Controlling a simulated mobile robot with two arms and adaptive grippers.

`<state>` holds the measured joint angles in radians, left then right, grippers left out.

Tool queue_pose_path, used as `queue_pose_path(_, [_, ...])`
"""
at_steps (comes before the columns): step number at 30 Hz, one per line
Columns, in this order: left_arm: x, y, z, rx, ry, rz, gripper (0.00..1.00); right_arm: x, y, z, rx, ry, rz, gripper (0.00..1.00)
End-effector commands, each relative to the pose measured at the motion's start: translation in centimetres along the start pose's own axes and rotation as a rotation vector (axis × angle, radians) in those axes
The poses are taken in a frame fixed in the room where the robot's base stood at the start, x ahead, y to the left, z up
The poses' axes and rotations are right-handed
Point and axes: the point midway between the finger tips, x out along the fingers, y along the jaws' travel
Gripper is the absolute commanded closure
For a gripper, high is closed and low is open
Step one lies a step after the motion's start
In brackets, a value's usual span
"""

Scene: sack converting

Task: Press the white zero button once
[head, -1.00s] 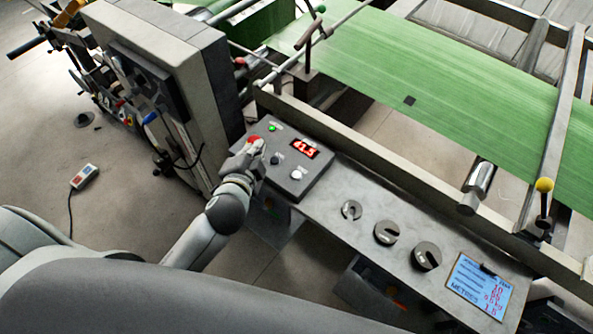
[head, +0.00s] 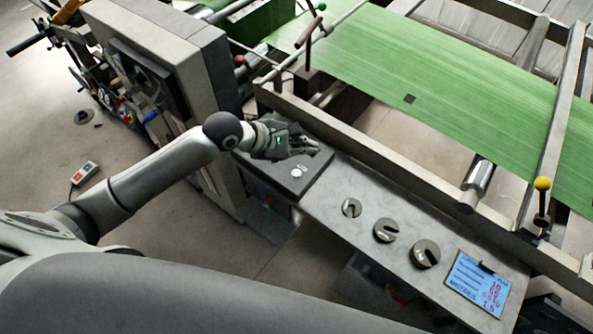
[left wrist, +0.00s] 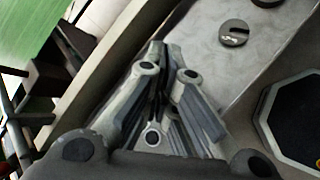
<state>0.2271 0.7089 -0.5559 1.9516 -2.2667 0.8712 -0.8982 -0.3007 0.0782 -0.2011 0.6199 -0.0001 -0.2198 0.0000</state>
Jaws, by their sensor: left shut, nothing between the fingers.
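The grey control box (head: 285,187) sits on the left end of the metal bench. Its white button (head: 297,172) shows on the top face, just below my left gripper in the picture. My left gripper (head: 314,146) is shut and empty, and reaches over the box from the left. It hides the box's red number display and most of the other controls. The left wrist view shows the closed fingers (left wrist: 160,60) pointing up the picture. I cannot make out the white button there. I see no contact between the fingers and the button. My right gripper is not in view.
Several slotted grey discs (head: 386,230) lie on the bench right of the box, before a blue-white panel (head: 478,284). A machine rail (head: 400,180) runs behind the bench, with green woven sheet (head: 440,90) beyond. A tall grey cabinet (head: 190,75) stands left.

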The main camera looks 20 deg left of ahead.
Motion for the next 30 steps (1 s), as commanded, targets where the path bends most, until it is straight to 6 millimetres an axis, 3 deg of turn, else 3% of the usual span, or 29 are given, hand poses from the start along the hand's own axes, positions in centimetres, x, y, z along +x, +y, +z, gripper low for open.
queue_pose_path(4, [-0.2,0.2,-1.5,0.054,0.064,-0.01,1.0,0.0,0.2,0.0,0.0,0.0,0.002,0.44])
queue_pose_path(17, [0.1,0.0,-1.7,0.052,0.063,-0.011,1.0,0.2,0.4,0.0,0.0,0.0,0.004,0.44])
queue_pose_path(30, [3.3,-2.5,-4.5,0.049,0.063,-0.011,1.0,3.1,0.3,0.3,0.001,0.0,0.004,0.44])
